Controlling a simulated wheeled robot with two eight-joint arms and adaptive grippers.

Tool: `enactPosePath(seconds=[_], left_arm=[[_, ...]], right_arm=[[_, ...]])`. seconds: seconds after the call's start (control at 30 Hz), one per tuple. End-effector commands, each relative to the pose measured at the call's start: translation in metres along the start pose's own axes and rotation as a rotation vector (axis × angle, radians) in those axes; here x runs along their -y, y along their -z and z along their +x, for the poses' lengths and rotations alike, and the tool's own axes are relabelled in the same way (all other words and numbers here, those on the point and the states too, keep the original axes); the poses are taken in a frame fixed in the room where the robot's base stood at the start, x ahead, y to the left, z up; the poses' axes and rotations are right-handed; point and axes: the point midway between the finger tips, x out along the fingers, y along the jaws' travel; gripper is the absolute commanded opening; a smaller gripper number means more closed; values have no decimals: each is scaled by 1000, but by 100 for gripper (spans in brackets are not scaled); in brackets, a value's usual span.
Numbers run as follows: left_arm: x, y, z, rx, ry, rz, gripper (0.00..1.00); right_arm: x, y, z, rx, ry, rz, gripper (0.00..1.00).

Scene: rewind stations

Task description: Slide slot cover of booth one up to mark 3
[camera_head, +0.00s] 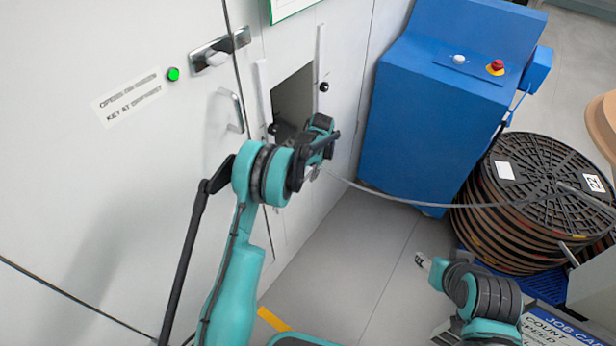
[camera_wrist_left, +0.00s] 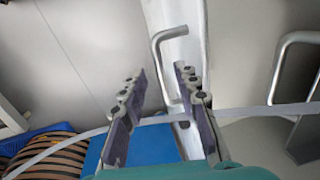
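The slot (camera_head: 293,95) is a dark rectangular opening in the pale cabinet wall, between two upright white rails. My left gripper (camera_head: 314,160) is at the lower part of this opening and hides what lies behind it. In the left wrist view my left gripper (camera_wrist_left: 160,78) is open, with a bent metal handle (camera_wrist_left: 158,62) showing between and beyond its fingers. I cannot tell whether the fingers touch it or whether it belongs to the slot cover. No mark numbers are readable. My right gripper (camera_head: 424,262) is low at the right, away from the wall.
A blue console (camera_head: 420,120) with a red button stands right of the slot. A stack of black reels (camera_head: 545,190) is at the right. A grey cable (camera_head: 385,194) crosses near my left gripper. Another handle (camera_wrist_left: 285,65) shows in the wrist view.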

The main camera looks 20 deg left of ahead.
Motion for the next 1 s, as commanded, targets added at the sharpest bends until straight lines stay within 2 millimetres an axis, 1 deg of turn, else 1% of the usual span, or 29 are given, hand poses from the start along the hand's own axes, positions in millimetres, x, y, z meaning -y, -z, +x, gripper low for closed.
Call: enactPosePath(seconds=[0.03,0.1,0.33,0.43,0.47,0.7,0.77,0.87,0.97,1.0], left_arm=[[0,0,7,0,0,0,31],[0,0,10,0,0,0,31],[0,0,10,0,0,0,31],[0,0,10,0,0,0,4],[0,0,10,0,0,0,0],[0,0,8,0,0,0,0],[1,0,4,0,0,0,0],[4,0,-10,0,1,0,0],[9,0,-34,-1,1,0,0],[11,0,-45,-1,1,0,0]], right_arm=[[0,-2,4,0,0,0,48],[0,-3,4,0,0,0,48],[0,-2,3,0,0,0,48],[0,-2,3,0,0,0,48],[0,-2,3,0,0,0,48],[0,-2,3,0,0,0,48],[0,0,0,0,0,0,48],[0,5,-7,0,0,0,48],[0,13,-18,0,0,0,48],[0,17,-24,0,0,0,48]])
